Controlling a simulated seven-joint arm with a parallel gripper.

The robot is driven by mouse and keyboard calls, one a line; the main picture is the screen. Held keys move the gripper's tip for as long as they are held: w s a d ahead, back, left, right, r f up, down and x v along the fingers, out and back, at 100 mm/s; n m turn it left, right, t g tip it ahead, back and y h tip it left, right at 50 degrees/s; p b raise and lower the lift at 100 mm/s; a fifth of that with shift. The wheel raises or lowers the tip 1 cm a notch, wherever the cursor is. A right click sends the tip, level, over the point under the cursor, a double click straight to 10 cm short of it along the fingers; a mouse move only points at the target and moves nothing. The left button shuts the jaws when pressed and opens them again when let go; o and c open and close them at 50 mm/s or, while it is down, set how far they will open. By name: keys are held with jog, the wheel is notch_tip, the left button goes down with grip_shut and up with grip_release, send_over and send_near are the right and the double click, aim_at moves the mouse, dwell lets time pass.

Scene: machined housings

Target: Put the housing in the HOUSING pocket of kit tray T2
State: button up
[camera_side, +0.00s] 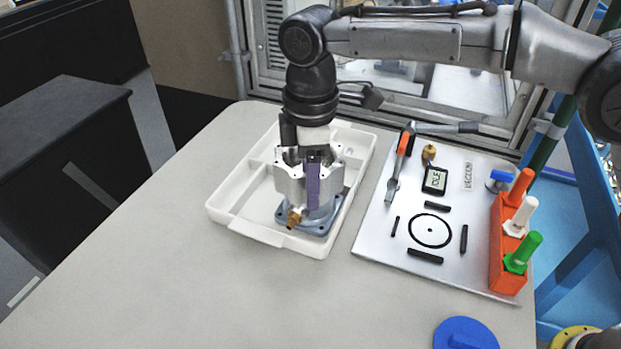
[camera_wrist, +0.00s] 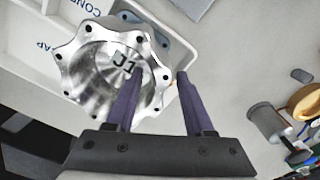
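The housing (camera_side: 291,184) is a silver metal body with a lobed rim, a brass fitting and a grey-blue base flange. It looks upright in the large front compartment of the white kit tray (camera_side: 222,209). In the wrist view I look into the open bore of the housing (camera_wrist: 84,72), marked J1. My gripper (camera_wrist: 158,73) has its two purple fingers astride the housing's wall, one in the bore and one outside. A gap shows between the fingers, and they look open. In the side view one finger of my gripper (camera_side: 312,160) stands before the housing. The compartment's label is hidden.
Tray labels beside the housing are only partly legible. A blue disc (camera_side: 465,333) lies in front. The table's left front is clear.

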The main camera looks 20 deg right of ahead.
notch_tip(320, 180, up, 11)
jog(key=shift+r, duration=0.65)
dwell(0.4)
jog(key=s+d+r+m+t+y, duration=0.1)
jog(key=s+d+r+m, duration=0.2)
jog(key=d, duration=0.7)
jog(key=s+d+r+m+t, duration=0.1)
jog(key=s+d+r+m, duration=0.2)
jog(key=d, duration=0.7)
jog(key=s+d+f+m+t, duration=0.1)
jog(key=s+d+f+m, duration=0.3)
jog(key=s+d+f, duration=0.2)
jog(key=s+d+f+m+t+h, duration=0.1)
jog(key=s+d+f+m, duration=0.4)
jog(key=s, duration=0.7)
notch_tip(320, 180, down, 5)
jog(key=shift+s+d+r+t, duration=0.15)
jog(key=shift+s+d+t, duration=0.1)
jog(key=shift+d+t, duration=0.7)
